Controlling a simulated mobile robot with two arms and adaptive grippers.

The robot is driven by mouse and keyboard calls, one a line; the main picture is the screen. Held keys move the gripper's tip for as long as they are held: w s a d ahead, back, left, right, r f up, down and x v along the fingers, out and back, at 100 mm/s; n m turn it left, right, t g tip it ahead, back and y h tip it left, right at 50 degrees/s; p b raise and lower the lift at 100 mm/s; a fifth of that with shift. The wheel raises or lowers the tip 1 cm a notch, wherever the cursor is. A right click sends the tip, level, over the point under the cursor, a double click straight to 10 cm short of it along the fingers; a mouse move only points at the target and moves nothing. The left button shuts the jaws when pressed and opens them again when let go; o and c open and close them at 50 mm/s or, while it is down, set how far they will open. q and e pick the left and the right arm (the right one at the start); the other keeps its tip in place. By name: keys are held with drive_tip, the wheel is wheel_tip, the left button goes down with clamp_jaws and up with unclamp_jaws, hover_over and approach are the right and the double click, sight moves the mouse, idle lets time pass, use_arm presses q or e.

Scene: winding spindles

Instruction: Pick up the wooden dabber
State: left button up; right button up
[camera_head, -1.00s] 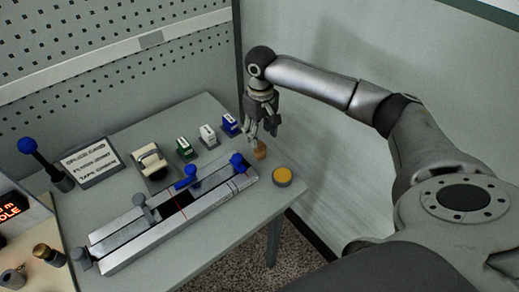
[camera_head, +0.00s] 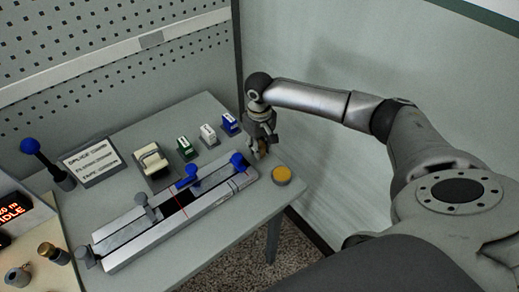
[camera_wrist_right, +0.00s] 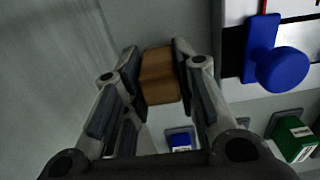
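The wooden dabber (camera_head: 264,148) is a small light-brown block near the right end of the table, partly hidden by my right gripper in the head view. In the right wrist view the dabber (camera_wrist_right: 159,76) sits between the two fingertips of my right gripper (camera_wrist_right: 160,72), with the pads against its sides. My right gripper (camera_head: 262,142) points down and appears shut on the dabber, at table height. I cannot see a gap between the dabber and the table. My left gripper is not in view.
A long metal splicing fixture with blue knobs (camera_head: 128,238) lies just left of the gripper. Blue (camera_head: 230,122), white (camera_head: 208,134) and green (camera_head: 185,147) small boxes stand behind. The wall is at the right.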

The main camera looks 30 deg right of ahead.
drive_tip(key=c, duration=0.4)
drive_tip(key=shift+r, duration=0.5)
wheel_tip(320, 180, up, 2)
drive_tip(key=shift+s+r+b, duration=0.1)
drive_tip(key=shift+r+b, duration=0.15)
drive_tip(key=shift+b, duration=0.4)
drive_tip(key=s+a+r+b, duration=0.1)
drive_tip(key=s+a+r, duration=0.5)
drive_tip(key=s+r, duration=0.3)
drive_tip(key=s, duration=0.3)
drive_tip(key=shift+a+r+b, duration=0.2)
drive_tip(key=shift+r+b, duration=0.05)
drive_tip(key=shift+b, duration=0.1)
